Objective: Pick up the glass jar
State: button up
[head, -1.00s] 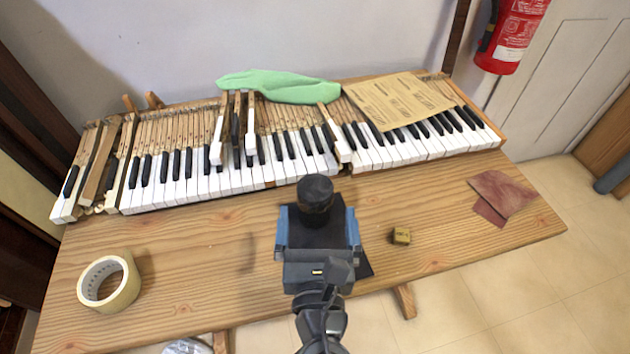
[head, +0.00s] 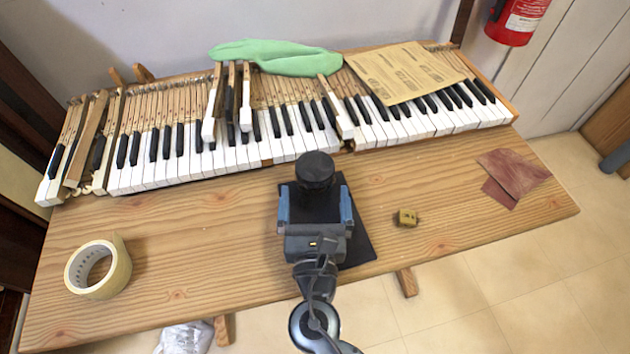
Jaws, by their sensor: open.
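A round, black-topped object (head: 315,170), apparently the lidded glass jar, stands near the front edge of the piano keys. Its glass body is mostly hidden behind my gripper. My gripper (head: 315,200) is open, its two blue-padded fingers apart on the left and right of the jar's line. The jar's dark top shows just beyond the fingertips. I cannot tell whether the fingers touch the jar or how far down they reach beside it. A black sheet (head: 357,240) lies on the table by the gripper.
The wooden table (head: 200,250) carries a long piano keyboard (head: 215,162) at the back, with a green cloth (head: 285,58) and a paper sheet (head: 408,72). A tape roll (head: 98,270) lies left, a small brass-coloured block (head: 407,217) right, brown sandpaper (head: 515,172) farther right.

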jog(key=w, duration=0.6)
jog(key=shift+a, duration=0.1)
jog(key=shift+s, duration=0.1)
jog(key=c, duration=1.3)
jog(key=shift+o, duration=0.2)
jog(key=shift+r, duration=0.1)
